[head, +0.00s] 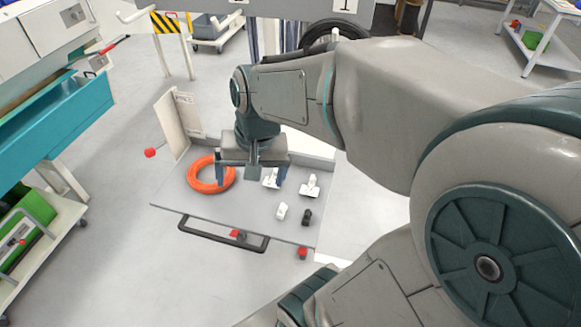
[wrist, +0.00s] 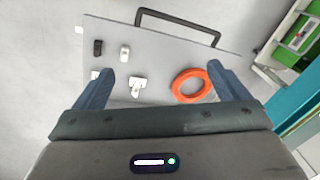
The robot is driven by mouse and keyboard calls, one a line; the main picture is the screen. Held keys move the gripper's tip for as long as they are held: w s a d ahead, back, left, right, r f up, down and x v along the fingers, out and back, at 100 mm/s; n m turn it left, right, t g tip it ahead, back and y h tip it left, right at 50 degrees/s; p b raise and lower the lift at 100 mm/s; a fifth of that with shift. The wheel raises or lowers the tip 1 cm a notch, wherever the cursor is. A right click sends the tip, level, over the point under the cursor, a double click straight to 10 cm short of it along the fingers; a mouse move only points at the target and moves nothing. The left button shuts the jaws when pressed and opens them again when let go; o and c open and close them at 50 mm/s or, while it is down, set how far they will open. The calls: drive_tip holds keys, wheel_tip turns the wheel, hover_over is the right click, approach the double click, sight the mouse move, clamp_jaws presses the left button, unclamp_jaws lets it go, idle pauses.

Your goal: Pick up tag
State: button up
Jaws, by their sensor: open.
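Several small items lie on the grey tray (head: 200,205). Two white pieces with flat plates, one on the left (head: 270,178) and one on the right (head: 310,186), could be tags; I cannot tell which is meant. A small white block (head: 282,211) and a small black block (head: 307,217) lie nearer the handle. My gripper (head: 250,180) is open and empty, pointing down above the tray. In the wrist view my gripper (wrist: 160,78) spans a white plated piece (wrist: 137,85) near its left finger, with another white piece (wrist: 95,75) partly hidden by that finger.
An orange ring (head: 190,178) lies on the tray at the left, near one finger in the wrist view (wrist: 176,86). The tray has a black handle (head: 222,235) at the front and low back walls. A teal-fronted bench (head: 60,120) stands to the left.

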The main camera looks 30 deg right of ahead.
drive_tip(key=w+d+f+m+g+b, duration=0.3)
drive_tip(key=w+d+f+m, duration=0.4)
drive_tip(key=d+f+m, duration=0.3)
drive_tip(key=m+g+h+b, duration=0.2)
drive_tip(key=m+h, duration=0.2)
drive_tip(key=m, duration=0.8)
approach(313, 186)
drive_tip(key=f, duration=0.1)
drive_tip(key=s+d+f, duration=0.1)
drive_tip(key=shift+f+m, duration=0.25)
drive_tip(key=shift+m, duration=0.05)
drive_tip(key=shift+x, duration=2.75)
drive_tip(key=shift+w+a, duration=0.1)
drive_tip(key=shift+a, duration=0.05)
drive_tip(key=c, duration=1)
